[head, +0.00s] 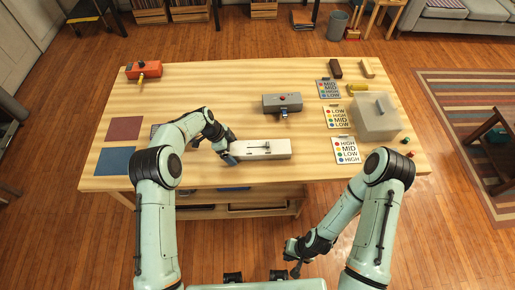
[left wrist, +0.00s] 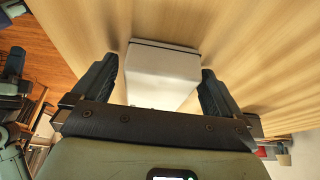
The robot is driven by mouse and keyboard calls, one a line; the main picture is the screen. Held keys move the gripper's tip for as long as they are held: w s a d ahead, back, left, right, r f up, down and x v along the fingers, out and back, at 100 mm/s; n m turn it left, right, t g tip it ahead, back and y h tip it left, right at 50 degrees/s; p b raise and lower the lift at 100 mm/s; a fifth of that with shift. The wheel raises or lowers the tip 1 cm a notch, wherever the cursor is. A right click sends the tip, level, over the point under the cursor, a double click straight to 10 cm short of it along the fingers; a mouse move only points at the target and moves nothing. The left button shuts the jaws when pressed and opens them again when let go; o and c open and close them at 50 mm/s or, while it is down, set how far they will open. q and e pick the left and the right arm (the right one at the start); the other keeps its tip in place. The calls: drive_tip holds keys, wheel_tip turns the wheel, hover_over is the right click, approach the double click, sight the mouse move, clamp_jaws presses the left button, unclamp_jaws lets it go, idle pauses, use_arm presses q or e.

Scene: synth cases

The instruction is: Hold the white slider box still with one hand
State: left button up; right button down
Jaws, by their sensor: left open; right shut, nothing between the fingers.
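The white slider box (head: 265,149) lies on the wooden table near its front edge, with a dark slider on its top. My left gripper (head: 230,156) is at the box's left end. In the left wrist view, the white slider box (left wrist: 160,72) sits between the two spread fingers of my left gripper (left wrist: 158,68). The fingers are open, one on each side of it; I cannot tell whether either touches it. My right gripper (head: 294,265) is shut and empty, low in front of the table and away from the box.
Cards with coloured dots (head: 345,150) and a large pale grey box (head: 375,118) are to the right. A red box (head: 143,70) is far left. Red (head: 124,128) and blue (head: 115,161) mats lie left.

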use_arm(q)
drive_tip(key=v, duration=1.1)
drive_tip(key=shift+a+r, duration=0.15)
drive_tip(key=shift+r, duration=0.25)
drive_tip(key=d+f+p, duration=0.1)
drive_tip(key=f, duration=0.1)
drive_tip(key=d+f+p, duration=0.1)
drive_tip(key=d, duration=0.1)
drive_tip(key=shift+w+f, duration=0.15)
drive_tip(key=shift+f, duration=0.25)
drive_tip(key=shift+b+x, duration=0.65)
drive_tip(key=shift+x, duration=3.2)
use_arm(e)
drive_tip(key=shift+w+r, duration=0.4)
drive_tip(key=shift+r, duration=0.05)
use_arm(q)
drive_tip(key=shift+a, duration=0.1)
drive_tip(key=c, duration=1.2)
